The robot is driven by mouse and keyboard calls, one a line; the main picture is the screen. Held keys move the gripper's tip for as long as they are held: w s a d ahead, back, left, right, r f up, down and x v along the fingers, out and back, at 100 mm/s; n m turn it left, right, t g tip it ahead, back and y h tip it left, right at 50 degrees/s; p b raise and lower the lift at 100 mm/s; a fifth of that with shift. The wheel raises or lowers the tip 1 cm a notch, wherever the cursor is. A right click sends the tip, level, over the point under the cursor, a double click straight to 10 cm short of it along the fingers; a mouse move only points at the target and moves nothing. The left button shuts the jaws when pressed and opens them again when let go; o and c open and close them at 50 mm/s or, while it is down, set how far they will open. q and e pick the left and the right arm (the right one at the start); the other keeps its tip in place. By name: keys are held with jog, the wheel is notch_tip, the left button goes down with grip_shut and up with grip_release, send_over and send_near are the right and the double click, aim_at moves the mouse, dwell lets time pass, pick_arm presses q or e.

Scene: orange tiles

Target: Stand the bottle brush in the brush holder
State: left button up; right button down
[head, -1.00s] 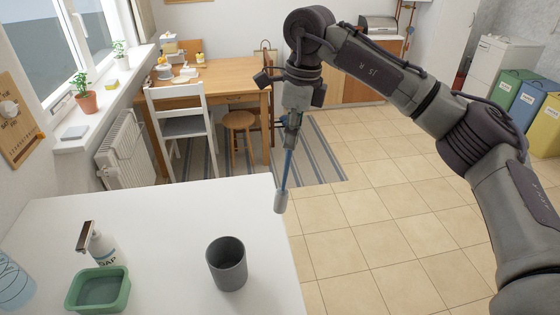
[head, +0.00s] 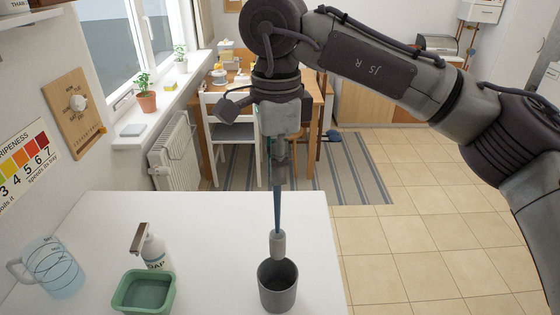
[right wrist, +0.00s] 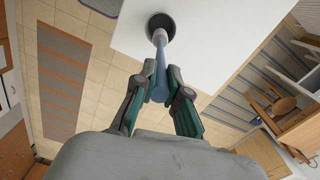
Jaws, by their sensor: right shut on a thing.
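The bottle brush (head: 278,212) has a blue stick and a pale grey head. My right gripper (head: 279,172) is shut on its upper part, and the brush hangs nearly upright, head down. The brush holder (head: 278,295), a dark grey open cup, stands on the white counter. In the head view the brush head overlaps the cup's far rim; I cannot tell whether its tip is inside. In the right wrist view the brush (right wrist: 160,50) runs from the fingers toward the dark holder (right wrist: 152,22), partly covering its opening. My left gripper is not in view.
A green tub (head: 122,302), a soap bottle (head: 154,252) and a clear measuring jug (head: 57,270) stand on the counter (head: 215,225) left of the holder. The counter's right edge is close to the holder. A chair and wooden table are beyond.

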aim_at(277, 231)
jog(key=shift+w+f+b, duration=0.1)
jog(key=shift+f+b, duration=4.4)
jog(key=shift+f, duration=1.9)
jog(key=c, duration=1.1)
grip_release()
jog(key=shift+c, duration=0.2)
jog(key=shift+r, duration=0.1)
notch_tip(277, 231, up, 12)
